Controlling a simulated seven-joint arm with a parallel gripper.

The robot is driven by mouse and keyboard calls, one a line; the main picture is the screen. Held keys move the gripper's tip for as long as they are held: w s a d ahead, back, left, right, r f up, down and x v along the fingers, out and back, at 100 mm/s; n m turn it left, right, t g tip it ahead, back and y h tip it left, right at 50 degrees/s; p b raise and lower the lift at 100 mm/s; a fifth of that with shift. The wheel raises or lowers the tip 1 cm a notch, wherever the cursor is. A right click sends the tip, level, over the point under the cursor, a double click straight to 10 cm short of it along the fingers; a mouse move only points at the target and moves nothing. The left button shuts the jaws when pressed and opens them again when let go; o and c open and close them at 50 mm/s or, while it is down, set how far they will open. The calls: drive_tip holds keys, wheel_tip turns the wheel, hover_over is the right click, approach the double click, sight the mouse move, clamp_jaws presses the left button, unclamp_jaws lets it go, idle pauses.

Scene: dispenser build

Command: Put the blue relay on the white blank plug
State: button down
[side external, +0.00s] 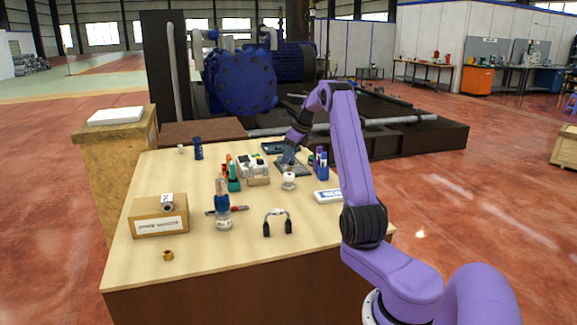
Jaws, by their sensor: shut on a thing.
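My gripper (287,163) points down over a dark tray (300,171) at the back right of the wooden table. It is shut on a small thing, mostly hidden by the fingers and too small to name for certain. A white block assembly (251,163) with dark and yellow details stands just left of the gripper. A small white round piece (289,182) sits in front of the tray, below the gripper in the picture. I cannot tell which white part is the blank plug. No blue relay can be made out clearly.
The table (185,185) also holds a cardboard box (160,222), a blue and white upright item (222,210), dark headphone-like arcs (278,222), a white labelled box (327,196), blue and purple bottles (321,166) and a dark blue cylinder (198,149). The front right is clear.

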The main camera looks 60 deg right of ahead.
sight(289, 174)
drive_tip(key=shift+w+d+f, duration=0.35)
drive_tip(key=shift+w+f, duration=0.05)
drive_tip(key=shift+f, duration=1.65)
drive_tip(key=shift+f, duration=0.15)
drive_tip(key=c, duration=0.8)
unclamp_jaws()
drive_tip(key=shift+c, duration=0.2)
